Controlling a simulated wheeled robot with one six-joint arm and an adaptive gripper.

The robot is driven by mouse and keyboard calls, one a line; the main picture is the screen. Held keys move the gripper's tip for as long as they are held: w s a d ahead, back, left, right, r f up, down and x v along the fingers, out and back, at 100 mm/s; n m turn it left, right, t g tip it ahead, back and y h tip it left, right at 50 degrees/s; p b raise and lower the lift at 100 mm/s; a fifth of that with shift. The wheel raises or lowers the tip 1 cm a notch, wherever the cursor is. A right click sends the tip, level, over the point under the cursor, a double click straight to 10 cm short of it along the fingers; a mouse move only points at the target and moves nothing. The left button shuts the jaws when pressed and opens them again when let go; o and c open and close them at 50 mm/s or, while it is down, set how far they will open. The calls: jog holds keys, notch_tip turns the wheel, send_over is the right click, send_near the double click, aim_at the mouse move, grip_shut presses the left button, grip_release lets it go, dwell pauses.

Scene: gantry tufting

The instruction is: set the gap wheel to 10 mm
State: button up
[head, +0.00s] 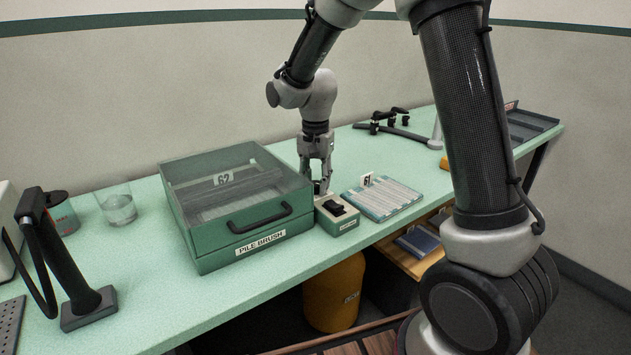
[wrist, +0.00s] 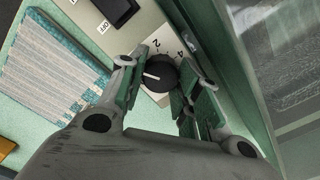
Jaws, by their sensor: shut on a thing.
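The gap wheel (wrist: 158,76) is a round black knob with a white pointer line, on a small pale-topped control box (head: 337,215). The pointer is directed to the left in the wrist view. The printed numbers 2 and 4 show beside the wheel; the rest of the scale is hidden by my gripper. My gripper (head: 317,180) points down at the rear of the box, its fingers on either side of the wheel and shut on it. A black rocker switch (head: 335,208) sits on the same box, with an OFF label in the wrist view.
The green PILE BRUSH case (head: 213,250) with a clear lid stands close left of the control box. A striped sample card (head: 385,201) tagged 61 lies to the right. A glass (head: 118,208) and a black handled stand (head: 88,308) are farther left.

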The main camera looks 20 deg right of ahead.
jog(key=shift+n, duration=0.3)
jog(key=n, duration=0.5)
jog(key=shift+n, duration=0.4)
jog(key=n, duration=0.5)
jog(key=shift+a, duration=0.1)
jog(key=o, duration=1)
jog(key=shift+r, duration=0.1)
notch_tip(320, 180, up, 12)
